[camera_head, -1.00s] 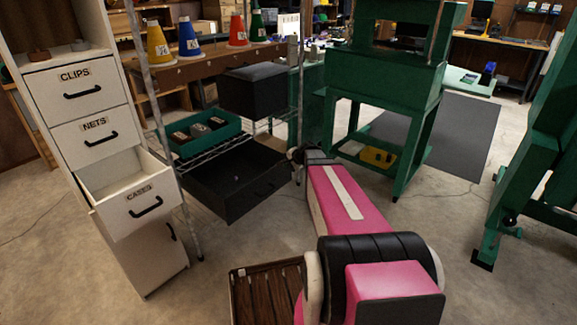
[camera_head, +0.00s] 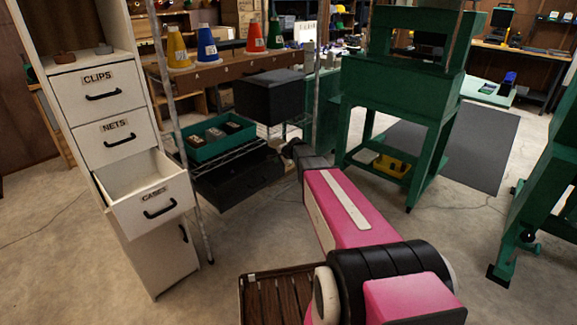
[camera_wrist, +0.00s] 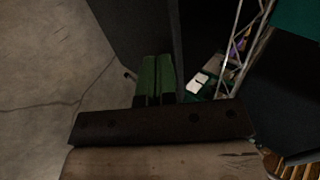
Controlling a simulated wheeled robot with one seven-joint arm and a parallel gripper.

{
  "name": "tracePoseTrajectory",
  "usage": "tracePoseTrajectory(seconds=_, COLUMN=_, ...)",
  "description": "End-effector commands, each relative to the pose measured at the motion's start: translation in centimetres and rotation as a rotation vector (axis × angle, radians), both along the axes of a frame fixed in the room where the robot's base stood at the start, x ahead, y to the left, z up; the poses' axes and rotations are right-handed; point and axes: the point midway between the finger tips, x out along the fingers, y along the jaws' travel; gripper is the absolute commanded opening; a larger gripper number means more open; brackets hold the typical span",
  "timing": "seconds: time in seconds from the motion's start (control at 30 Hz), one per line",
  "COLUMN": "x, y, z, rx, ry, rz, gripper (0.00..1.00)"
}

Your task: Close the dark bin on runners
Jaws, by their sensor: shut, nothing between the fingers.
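The dark bin (camera_head: 236,190) sits low in the wire rack, left of centre in the head view, and stands partly out with its open top showing. My gripper (camera_head: 288,150) is at the bin's right front side at the end of my pink arm. In the wrist view my gripper's green fingers (camera_wrist: 154,77) are shut with nothing between them, tips against or very near a dark panel (camera_wrist: 135,30) that looks like the bin's front. Whether they touch it I cannot tell.
A green tray (camera_head: 216,147) with small boxes sits on the rack just above the bin, and a black box (camera_head: 268,95) is higher up. The white cabinet's CASES drawer (camera_head: 150,203) stands open to the left. A green machine stand (camera_head: 400,105) is to the right.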

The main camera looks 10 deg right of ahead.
Motion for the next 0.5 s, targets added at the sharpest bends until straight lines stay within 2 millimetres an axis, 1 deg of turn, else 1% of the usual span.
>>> tracePoseTrajectory(seconds=0.03, x=1.5, y=0.8, z=-0.1, rx=0.001, ry=-0.001, rz=0.001, gripper=0.0)
tracePoseTrajectory(seconds=0.2, x=4.2, y=2.8, z=0.0, rx=-0.001, ry=-0.002, rz=0.0, gripper=0.0)
tracePoseTrajectory(seconds=0.33, x=5.7, y=4.0, z=0.0, rx=0.0, ry=-0.001, rz=0.001, gripper=0.0)
tracePoseTrajectory(seconds=0.5, x=6.7, y=4.8, z=0.0, rx=0.0, ry=-0.001, rz=-0.001, gripper=0.0)
